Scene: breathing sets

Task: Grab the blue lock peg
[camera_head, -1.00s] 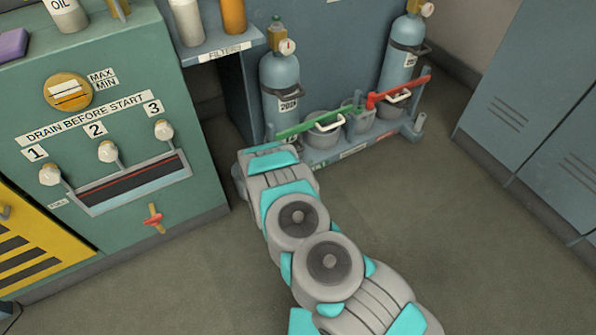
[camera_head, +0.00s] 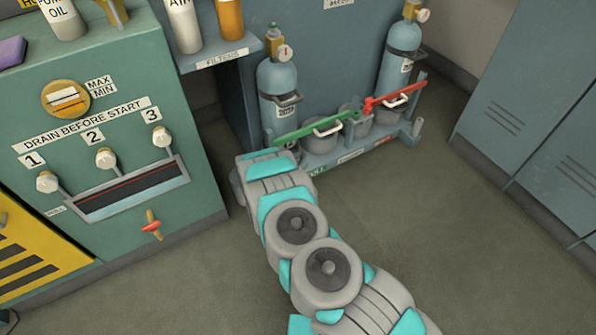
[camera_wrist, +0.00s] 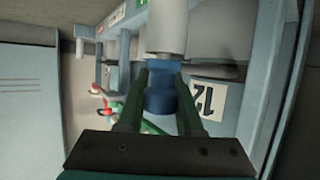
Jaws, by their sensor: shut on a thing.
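In the wrist view, the two dark green fingers of my gripper (camera_wrist: 161,104) are closed on the blue lock peg (camera_wrist: 161,99), one finger on each side. The peg lies just below the end of a pale grey cylinder (camera_wrist: 166,28). I cannot tell whether it is still seated in something. In the head view, my arm reaches toward the left end of the cylinder rack (camera_head: 350,157). My gripper and the peg are hidden there.
Two blue gas cylinders (camera_head: 277,84) (camera_head: 402,52) stand in the rack, with a green bar (camera_head: 300,130) and a red bar (camera_head: 390,93) across its front. A green cabinet (camera_head: 190,205) is close on the left. Grey lockers (camera_head: 530,110) stand right. Floor between is clear.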

